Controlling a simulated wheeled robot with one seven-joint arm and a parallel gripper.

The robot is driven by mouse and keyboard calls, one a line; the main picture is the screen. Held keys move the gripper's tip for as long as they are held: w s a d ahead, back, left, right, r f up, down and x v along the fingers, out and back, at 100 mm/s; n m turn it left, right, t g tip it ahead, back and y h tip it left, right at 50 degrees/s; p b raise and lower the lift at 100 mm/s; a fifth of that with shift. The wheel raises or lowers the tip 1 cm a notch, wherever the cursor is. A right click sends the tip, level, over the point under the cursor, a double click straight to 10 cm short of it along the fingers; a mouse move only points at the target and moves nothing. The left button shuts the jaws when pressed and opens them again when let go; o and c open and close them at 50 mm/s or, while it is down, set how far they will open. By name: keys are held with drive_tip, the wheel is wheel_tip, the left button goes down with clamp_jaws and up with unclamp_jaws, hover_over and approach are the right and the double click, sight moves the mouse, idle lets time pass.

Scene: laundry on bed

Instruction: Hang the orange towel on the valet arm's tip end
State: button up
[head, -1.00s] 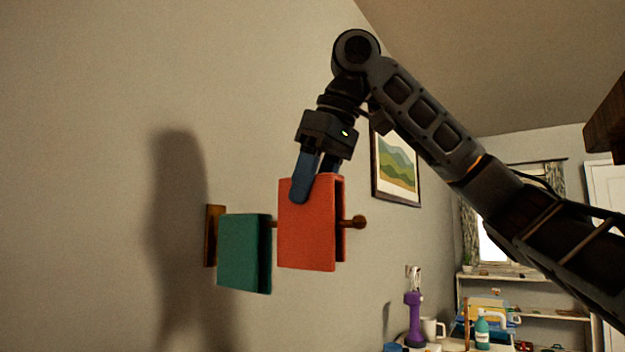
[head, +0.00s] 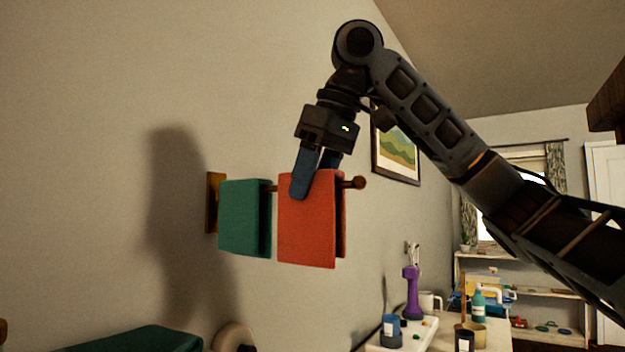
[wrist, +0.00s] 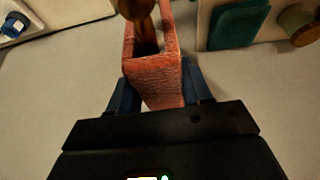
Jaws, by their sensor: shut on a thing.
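The orange towel (head: 305,222) is folded over, its two panels hanging down around the valet arm (head: 272,188). Its top fold is slightly above the rod's height; whether it touches the rod I cannot tell. My gripper (head: 316,182) is shut on the towel's upper part from above. The valet arm's round wooden tip (head: 359,183) sticks out to the right of the towel. In the wrist view, the towel (wrist: 153,78) lies between the blue fingers, with the wooden tip (wrist: 135,8) at its open end.
A teal towel (head: 243,218) hangs on the same rod nearer the wall mount (head: 212,203), a small gap left of the orange one. A framed picture (head: 396,158) hangs behind. A cluttered table (head: 485,335) stands lower right. Space below the towels is open.

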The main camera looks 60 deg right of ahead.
drive_tip(key=o, duration=1.4)
drive_tip(key=shift+v, duration=3.95)
